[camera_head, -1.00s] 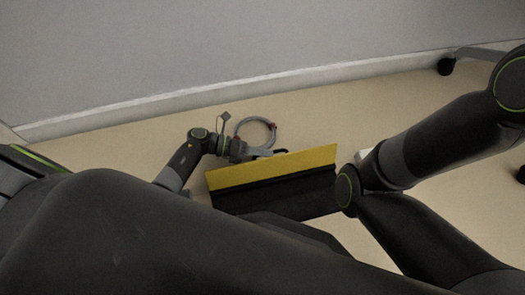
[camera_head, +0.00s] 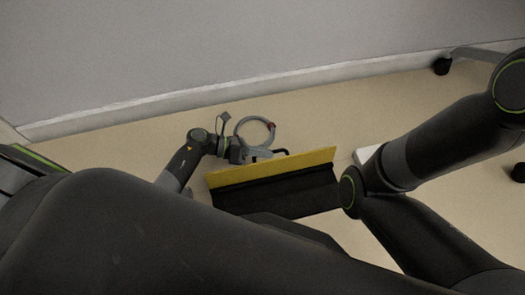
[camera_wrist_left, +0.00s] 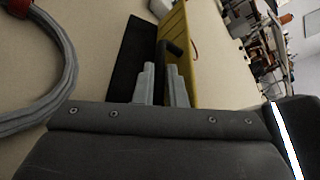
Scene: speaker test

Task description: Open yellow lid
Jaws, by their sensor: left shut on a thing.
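The yellow lid (camera_head: 300,162) shows in the head view as a narrow slanting band on a black box (camera_head: 285,193). It stands tilted up from the box. A black handle sits on its far side. My left gripper (camera_head: 266,153) is at the far side of the lid, and its grey fingers are shut on the black handle (camera_wrist_left: 172,48). In the left wrist view the yellow lid (camera_wrist_left: 182,62) is right of the fingers. My right arm comes in from the right, and its gripper is not visible.
A grey cable loop (camera_head: 240,128) with a red part lies beyond the left gripper. A pale wall (camera_head: 200,50) with a white skirting runs along the back. A caster wheel (camera_head: 442,66) stands at the back right. Beige floor (camera_head: 330,120) is clear between.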

